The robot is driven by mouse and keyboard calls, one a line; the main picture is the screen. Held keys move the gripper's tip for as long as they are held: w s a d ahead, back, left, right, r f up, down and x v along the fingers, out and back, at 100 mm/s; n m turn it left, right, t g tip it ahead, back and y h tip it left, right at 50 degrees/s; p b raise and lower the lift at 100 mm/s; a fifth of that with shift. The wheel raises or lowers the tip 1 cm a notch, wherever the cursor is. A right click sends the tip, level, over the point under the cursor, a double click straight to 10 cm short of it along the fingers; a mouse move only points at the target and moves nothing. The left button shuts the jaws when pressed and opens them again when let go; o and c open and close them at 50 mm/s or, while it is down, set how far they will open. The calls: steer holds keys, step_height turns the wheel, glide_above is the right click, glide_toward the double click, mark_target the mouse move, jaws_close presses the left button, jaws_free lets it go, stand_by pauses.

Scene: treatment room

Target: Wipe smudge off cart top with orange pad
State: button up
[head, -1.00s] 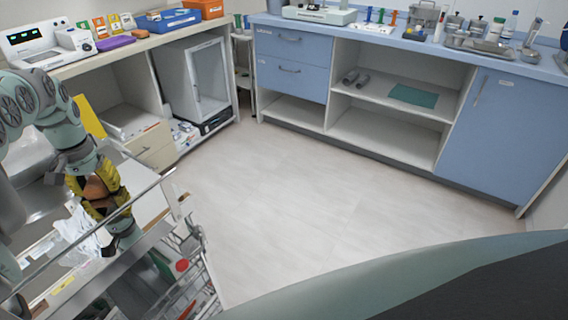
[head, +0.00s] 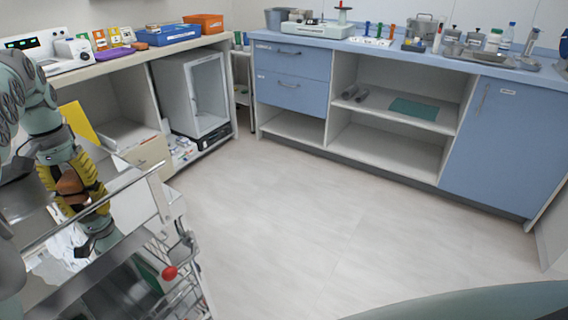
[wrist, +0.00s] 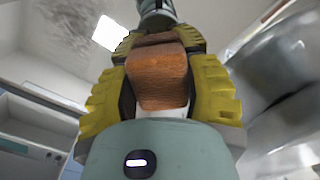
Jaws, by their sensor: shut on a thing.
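My gripper (head: 75,182), with yellow fingers, is shut on the orange-brown pad (head: 70,187) at the left of the head view. In the wrist view the pad (wrist: 158,76) sits between both yellow fingers. The gripper is over the shiny metal cart top (head: 48,228), which shows bright reflections. Whether the pad touches the top cannot be told. A grey streaky patch (wrist: 75,38), looking like the smudge, lies at the upper left of the wrist view, apart from the pad. In the head view the smudge cannot be made out.
A red knob (head: 170,272) is at the cart's lower side. A counter with a blue box (head: 168,34) stands behind. Blue cabinets (head: 290,72) are across. The floor (head: 300,220) between is clear.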

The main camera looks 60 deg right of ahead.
steer(key=shift+w+f+b, duration=0.2)
steer(key=shift+f+b, duration=0.05)
steer(key=shift+b, duration=0.45)
steer(key=shift+w+d+r+b, duration=0.15)
steer(key=shift+r+b, duration=0.15)
steer(key=shift+b, duration=0.15)
steer(key=shift+a+p, duration=0.2)
steer(key=shift+p, duration=0.3)
